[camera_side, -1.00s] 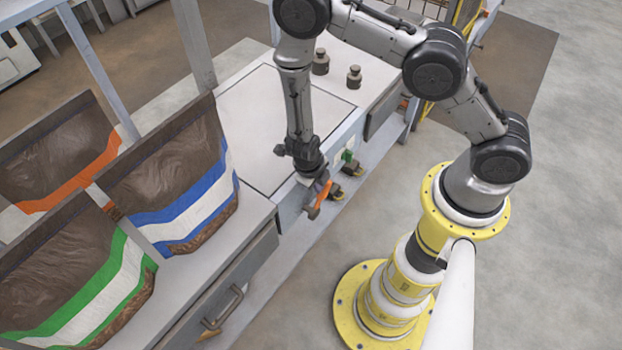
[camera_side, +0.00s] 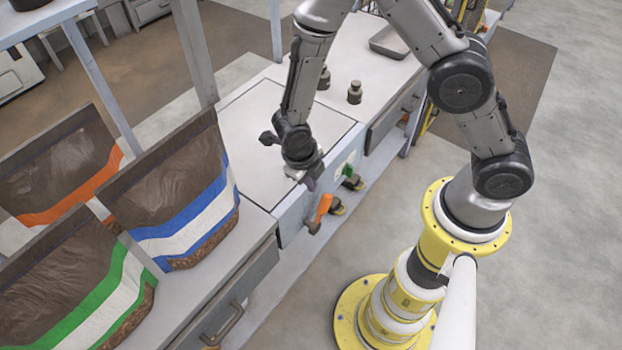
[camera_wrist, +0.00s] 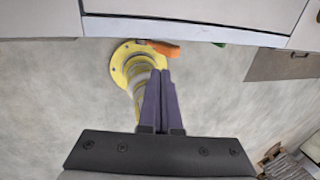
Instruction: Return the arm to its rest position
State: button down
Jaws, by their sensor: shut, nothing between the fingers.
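My gripper (camera_side: 311,183) points down in the side view, just above and left of an orange handle (camera_side: 323,207) on the front of the bench. In the wrist view its two purple fingers (camera_wrist: 160,73) lie together with nothing between them. The orange handle (camera_wrist: 163,48) shows just past the fingertips there, apart from them as far as I can tell. My arm is bent high over the bench from its yellow base at the right.
Open bags with blue (camera_side: 190,225), green (camera_side: 95,305) and orange (camera_side: 65,195) bands stand at the left. Dark weights (camera_side: 354,93) and a metal tray (camera_side: 392,42) are on the bench. A post (camera_side: 195,55) rises behind.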

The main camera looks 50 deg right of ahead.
jog(key=w+d+r+m+t+y, duration=0.1)
jog(key=d+r+m+t, duration=0.2)
jog(key=r, duration=0.7)
jog(key=w+d+r+m+t, duration=0.1)
jog(key=d+r+m, duration=0.3)
jog(key=r, duration=0.7)
jog(key=s+d+r+m+t, duration=0.2)
jog(key=s+d+r+m, duration=0.1)
jog(key=s+r+m, duration=0.65)
jog(key=s+a+f+m+y, duration=0.1)
jog(key=s+m, duration=0.6)
jog(key=m, duration=1.2)
jog(key=shift+s+a+f+y, duration=0.2)
jog(key=shift+s+a+y, duration=0.25)
jog(key=shift+a, duration=0.25)
